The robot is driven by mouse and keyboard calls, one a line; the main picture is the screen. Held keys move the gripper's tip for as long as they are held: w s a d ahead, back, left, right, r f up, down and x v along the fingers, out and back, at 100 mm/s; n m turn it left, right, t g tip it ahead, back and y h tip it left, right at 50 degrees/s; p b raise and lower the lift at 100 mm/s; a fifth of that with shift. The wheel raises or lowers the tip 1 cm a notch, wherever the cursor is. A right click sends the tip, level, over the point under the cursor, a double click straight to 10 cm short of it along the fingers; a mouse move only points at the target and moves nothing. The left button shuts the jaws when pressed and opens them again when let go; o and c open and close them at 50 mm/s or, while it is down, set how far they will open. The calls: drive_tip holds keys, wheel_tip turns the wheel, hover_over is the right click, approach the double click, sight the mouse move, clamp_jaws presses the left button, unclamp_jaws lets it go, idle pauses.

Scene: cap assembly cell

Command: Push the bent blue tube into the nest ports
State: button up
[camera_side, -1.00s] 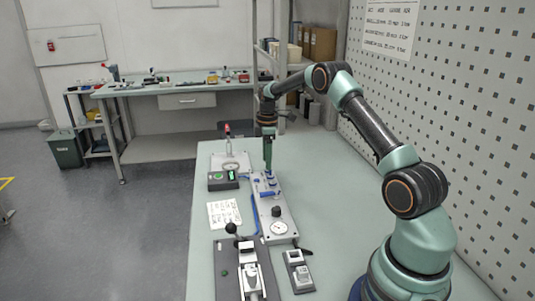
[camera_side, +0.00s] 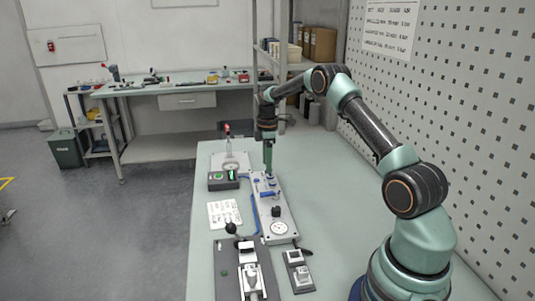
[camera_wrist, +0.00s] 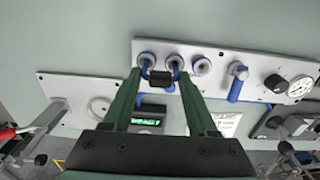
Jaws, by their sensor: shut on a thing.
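The nest plate (camera_side: 277,229) is a pale block on the bench below my gripper; in the wrist view the nest plate (camera_wrist: 225,57) shows a row of round ports near its left end. My gripper (camera_wrist: 160,78) points down over this end, with its two green fingers on either side of a small black block. The bent blue tube (camera_wrist: 170,87) shows as blue parts between the fingers, and my gripper is shut on it. Its ends are by the two left ports (camera_wrist: 147,60); how deep they sit, I cannot tell. In the side view my gripper (camera_side: 268,172) hides most of the tube.
The nest plate also carries a blue handle (camera_wrist: 237,85), a black knob (camera_wrist: 276,83) and a gauge (camera_wrist: 302,87). A box with a green display (camera_side: 223,179) and a paper sheet (camera_side: 224,213) lie to its left. A clamp fixture (camera_side: 247,262) stands nearer. Bench right of the plate is clear.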

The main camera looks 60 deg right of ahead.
drive_tip(key=shift+f, duration=0.1)
drive_tip(key=o, duration=1.4)
drive_tip(key=s+a+r+m+t, duration=0.1)
drive_tip(key=a+r, duration=0.2)
drive_tip(key=r, duration=0.6)
drive_tip(key=a+r+m, duration=0.1)
drive_tip(key=a+r, duration=0.3)
drive_tip(key=r, duration=0.5)
drive_tip(key=s+a+r+m+t, duration=0.2)
drive_tip(key=s+a+r, duration=0.3)
drive_tip(key=a, duration=0.4)
drive_tip(key=s+a+f+m, duration=0.1)
drive_tip(key=s+a, duration=0.2)
drive_tip(key=s, duration=0.1)
drive_tip(key=s+a+f+m+t, duration=0.1)
drive_tip(key=s+a+m, duration=0.1)
drive_tip(key=s+a, duration=0.2)
drive_tip(key=s+a+f+m+t, duration=0.1)
drive_tip(key=s+a+m, duration=0.1)
drive_tip(key=s+a, duration=0.2)
drive_tip(key=shift+s+f, duration=0.15)
drive_tip(key=shift+s, duration=0.4)
drive_tip(key=shift+s+f, duration=0.15)
drive_tip(key=shift+s, duration=0.35)
